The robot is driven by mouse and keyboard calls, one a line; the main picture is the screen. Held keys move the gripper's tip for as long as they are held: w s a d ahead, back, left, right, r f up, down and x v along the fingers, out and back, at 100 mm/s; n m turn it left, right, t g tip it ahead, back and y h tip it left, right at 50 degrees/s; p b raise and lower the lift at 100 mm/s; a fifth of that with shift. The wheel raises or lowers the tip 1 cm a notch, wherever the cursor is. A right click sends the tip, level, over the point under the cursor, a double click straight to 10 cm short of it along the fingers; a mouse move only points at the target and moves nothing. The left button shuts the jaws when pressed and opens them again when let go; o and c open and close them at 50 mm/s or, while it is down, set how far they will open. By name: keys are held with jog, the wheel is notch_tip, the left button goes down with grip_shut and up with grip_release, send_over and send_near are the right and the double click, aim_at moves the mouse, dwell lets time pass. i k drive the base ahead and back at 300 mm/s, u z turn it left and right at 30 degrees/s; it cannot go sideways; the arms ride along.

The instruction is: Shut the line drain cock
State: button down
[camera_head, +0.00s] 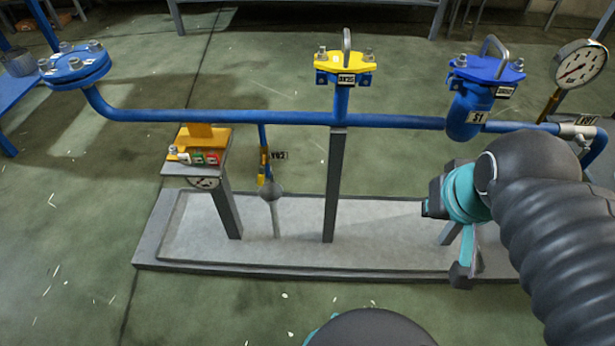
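A thin blue branch drops from the long blue pipe (220,115) at the centre left. On it sits a small cock with a yellow handle (264,163), which appears to hang upright, in line with the branch. I take this to be the line drain cock; its small tag (278,155) is hard to read. A grey rounded cup on a thin stem (270,190) stands below its outlet. My gripper (446,241) is at the right, well away from the cock. Its two dark fingertips are spread apart with nothing seen between them.
A post with a yellow-topped panel (204,137), coloured tags and a gauge stands just left of the cock. A grey post (333,190) under the yellow-lidded fitting (345,63) stands between cock and gripper. A blue-lidded strainer (466,112) and pressure gauge (580,66) are at right.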

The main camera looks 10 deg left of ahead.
aim_at(260, 176)
jog(key=z, duration=0.05)
jog(key=k, duration=0.9)
jog(key=u, duration=0.75)
jog(key=i, duration=0.5)
